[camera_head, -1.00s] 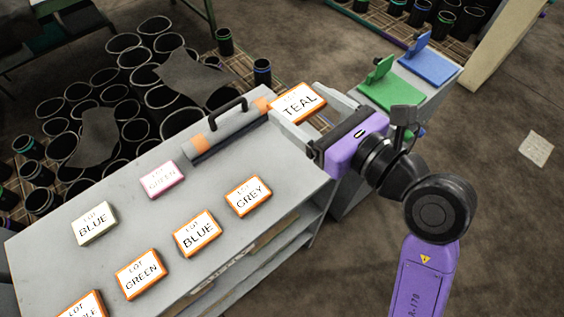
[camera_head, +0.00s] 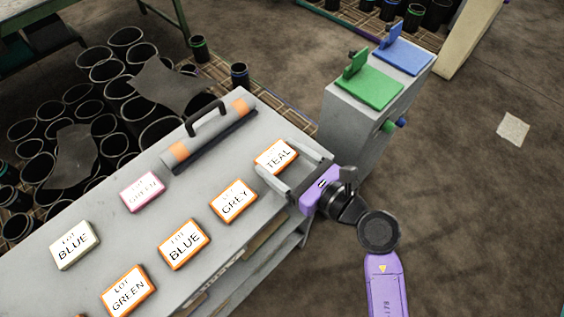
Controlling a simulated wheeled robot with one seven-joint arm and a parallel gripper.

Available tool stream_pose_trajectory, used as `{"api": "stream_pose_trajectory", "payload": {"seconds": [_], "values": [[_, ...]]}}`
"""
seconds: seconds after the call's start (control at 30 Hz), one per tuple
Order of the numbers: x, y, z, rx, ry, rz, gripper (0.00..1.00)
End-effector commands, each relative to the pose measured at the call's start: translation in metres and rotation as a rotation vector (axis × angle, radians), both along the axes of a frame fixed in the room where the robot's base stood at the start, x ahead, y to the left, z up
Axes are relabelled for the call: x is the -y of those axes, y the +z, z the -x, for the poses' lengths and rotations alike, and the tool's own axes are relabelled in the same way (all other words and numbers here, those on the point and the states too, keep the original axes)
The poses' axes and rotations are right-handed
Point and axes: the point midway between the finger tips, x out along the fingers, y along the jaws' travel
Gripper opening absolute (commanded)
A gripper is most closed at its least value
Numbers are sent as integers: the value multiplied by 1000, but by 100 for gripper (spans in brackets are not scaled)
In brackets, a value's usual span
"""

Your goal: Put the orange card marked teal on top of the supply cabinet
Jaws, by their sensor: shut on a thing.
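The orange-edged card marked TEAL (camera_head: 277,156) is between the fingers of my gripper (camera_head: 272,160), which is shut on it. The card is label side up, over the right end of a grey cabinet top (camera_head: 120,215), just beyond the GREY card. Whether it touches the top or hangs slightly above it, I cannot tell. My gripper reaches in from the right, with its purple body beside the cabinet's edge.
Orange-edged cards marked GREY (camera_head: 233,202), BLUE (camera_head: 184,244) and GREEN (camera_head: 127,290) lie in a row. A pink GREEN card (camera_head: 142,191) and pale BLUE card (camera_head: 75,245) lie behind. A smaller grey cabinet (camera_head: 350,120) holds green and blue plates.

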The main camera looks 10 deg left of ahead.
Motion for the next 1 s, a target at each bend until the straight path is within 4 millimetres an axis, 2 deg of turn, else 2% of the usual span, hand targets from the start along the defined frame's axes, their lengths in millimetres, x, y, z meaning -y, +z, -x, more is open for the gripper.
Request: {"api": "stream_pose_trajectory", "payload": {"seconds": [0.1,0.53,0.57,0.63,0.67,1.0], "values": [[0,-13,0,-1,-1,-1,36],[0,-18,0,1,0,-1,36],[0,-18,0,0,0,0,81],[0,-17,0,0,0,0,94],[0,-17,0,0,0,0,99],[0,-15,0,1,0,0,99]]}}
